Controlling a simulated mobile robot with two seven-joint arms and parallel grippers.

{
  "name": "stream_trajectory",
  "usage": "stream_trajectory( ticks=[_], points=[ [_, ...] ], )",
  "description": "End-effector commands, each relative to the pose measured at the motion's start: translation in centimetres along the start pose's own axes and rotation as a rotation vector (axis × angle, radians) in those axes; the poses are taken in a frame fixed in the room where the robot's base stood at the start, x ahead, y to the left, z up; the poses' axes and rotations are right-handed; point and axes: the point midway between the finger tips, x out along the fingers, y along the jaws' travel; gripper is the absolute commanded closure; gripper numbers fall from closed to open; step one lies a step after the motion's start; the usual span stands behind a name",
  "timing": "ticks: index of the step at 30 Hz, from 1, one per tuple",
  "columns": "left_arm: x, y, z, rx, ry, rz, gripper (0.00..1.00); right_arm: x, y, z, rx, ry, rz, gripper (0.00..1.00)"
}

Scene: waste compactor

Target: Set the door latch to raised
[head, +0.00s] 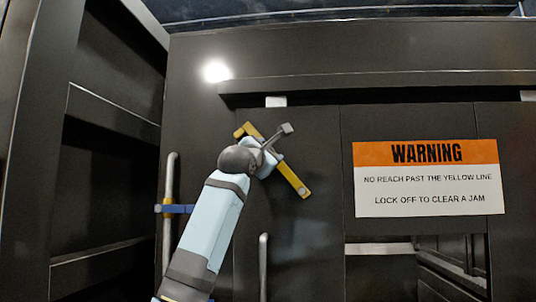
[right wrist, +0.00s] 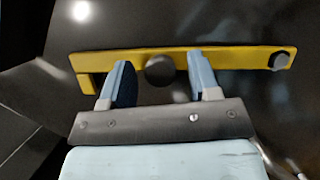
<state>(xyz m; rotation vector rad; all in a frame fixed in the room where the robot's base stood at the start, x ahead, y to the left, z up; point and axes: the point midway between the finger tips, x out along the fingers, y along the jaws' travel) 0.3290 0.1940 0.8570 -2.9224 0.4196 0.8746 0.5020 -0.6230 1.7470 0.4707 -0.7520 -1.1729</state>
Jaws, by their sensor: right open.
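The door latch is a yellow bar (head: 290,178) on the dark door panel, tilted from upper left to lower right in the head view. In the right wrist view the bar (right wrist: 235,58) has a hooked left end, a bolt at the right end and a dark round knob (right wrist: 159,70) near its middle. My right gripper (head: 267,153) is in front of the bar's middle and hides part of it. Its two blue fingers (right wrist: 160,75) are open, one on each side of the knob, overlapping the bar. Whether they touch it cannot be told. My left gripper is not in view.
A vertical grey handle (head: 170,240) with a blue band is left of my right arm; another handle (head: 264,265) is below the latch. A warning sign (head: 427,178) is on the right, above an opening. A ledge (head: 380,88) juts out above the latch.

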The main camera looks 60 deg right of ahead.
Motion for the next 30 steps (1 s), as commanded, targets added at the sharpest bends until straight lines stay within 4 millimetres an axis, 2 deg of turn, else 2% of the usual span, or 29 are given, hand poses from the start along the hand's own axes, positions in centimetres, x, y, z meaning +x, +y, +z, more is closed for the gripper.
stream_trajectory(
  ticks=[5, 12, 18, 24, 30],
  points=[
    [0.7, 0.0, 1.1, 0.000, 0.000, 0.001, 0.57, -2.9, -0.2, -0.3, 0.002, 0.003, 0.002, 0.44],
    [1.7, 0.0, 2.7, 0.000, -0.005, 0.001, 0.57, -8.4, -0.2, -0.3, 0.003, 0.002, 0.002, 0.44],
    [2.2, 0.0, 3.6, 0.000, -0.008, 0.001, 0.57, -11.9, -0.1, -0.2, 0.001, 0.001, 0.002, 0.44],
    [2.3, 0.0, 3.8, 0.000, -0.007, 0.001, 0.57, -13.4, 0.0, 0.0, 0.000, 0.000, 0.001, 0.44],
    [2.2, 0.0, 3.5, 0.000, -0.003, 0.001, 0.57, -13.5, 0.0, 0.0, 0.000, 0.000, 0.001, 0.44]
  ],
)
